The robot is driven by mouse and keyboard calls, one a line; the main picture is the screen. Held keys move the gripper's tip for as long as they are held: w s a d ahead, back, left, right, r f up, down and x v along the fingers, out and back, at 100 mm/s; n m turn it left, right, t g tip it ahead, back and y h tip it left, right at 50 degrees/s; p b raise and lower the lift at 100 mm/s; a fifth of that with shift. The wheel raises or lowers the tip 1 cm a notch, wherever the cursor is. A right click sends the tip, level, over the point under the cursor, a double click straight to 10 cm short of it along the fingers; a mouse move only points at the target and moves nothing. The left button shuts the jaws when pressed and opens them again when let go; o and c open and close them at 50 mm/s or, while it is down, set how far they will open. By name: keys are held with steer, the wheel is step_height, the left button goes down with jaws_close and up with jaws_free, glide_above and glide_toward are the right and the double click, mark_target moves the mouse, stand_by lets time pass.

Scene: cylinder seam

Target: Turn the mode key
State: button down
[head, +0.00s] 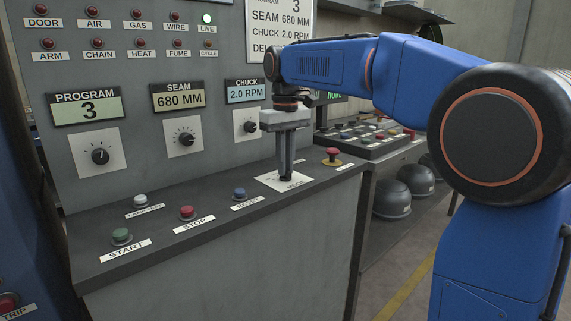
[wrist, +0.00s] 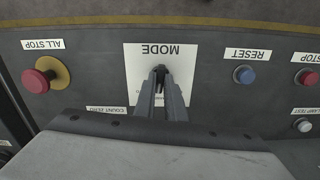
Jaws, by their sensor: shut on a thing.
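The mode key sits at the white MODE plate (head: 283,181) on the sloped ledge of the console. My gripper (head: 285,177) points down onto this plate, with its fingertips at the key. In the wrist view my gripper (wrist: 160,72) is shut on the key at the middle of the MODE plate (wrist: 138,62). The fingers hide most of the key, so its turned position cannot be told.
A red all-stop button (head: 332,155) stands right of the plate. Blue reset (head: 239,193), red stop (head: 187,212) and green start (head: 121,236) buttons lie to the left. The upright panel with its chuck dial (head: 250,126) rises behind.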

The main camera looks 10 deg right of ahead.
steer(key=m, duration=0.4)
steer(key=shift+m, duration=1.7)
steer(key=c, duration=1.8)
jaws_free()
step_height(320, 180, up, 17)
steer(key=shift+r, duration=0.2)
